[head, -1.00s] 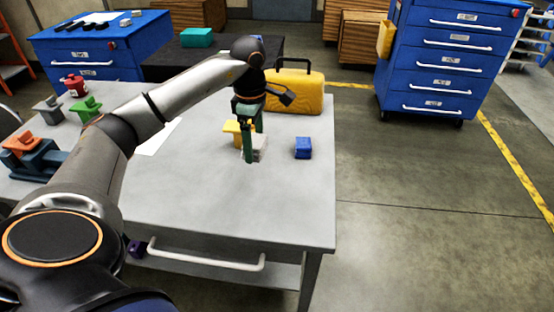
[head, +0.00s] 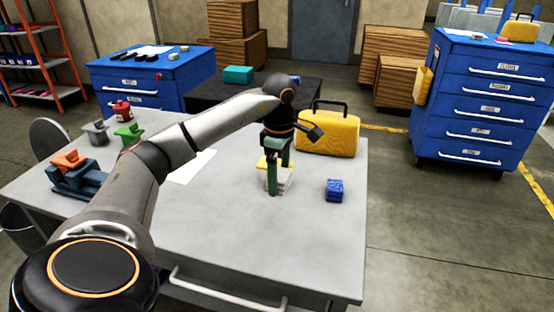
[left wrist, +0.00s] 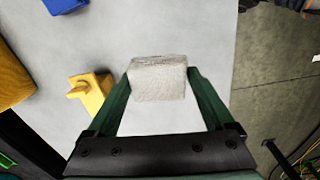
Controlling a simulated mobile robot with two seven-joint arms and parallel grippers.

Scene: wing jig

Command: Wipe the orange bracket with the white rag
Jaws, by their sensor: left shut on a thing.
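The orange bracket (head: 70,160) sits on a dark blue-grey fixture (head: 85,183) at the left of the grey table. My left gripper (head: 279,183) points down near the table's right part, far to the right of the bracket. It is shut on the white rag (head: 287,181), a pale block-like bundle. In the left wrist view the rag (left wrist: 158,80) lies between the two green fingers. Whether it touches the tabletop is hard to tell. My right gripper is not in view.
A yellow bracket (left wrist: 96,94) stands beside the rag. A blue block (head: 334,190) lies to its right, a yellow case (head: 330,135) behind. Green (head: 129,132) and grey (head: 95,132) brackets and a red can (head: 122,110) stand beyond the orange one. The table's front middle is clear.

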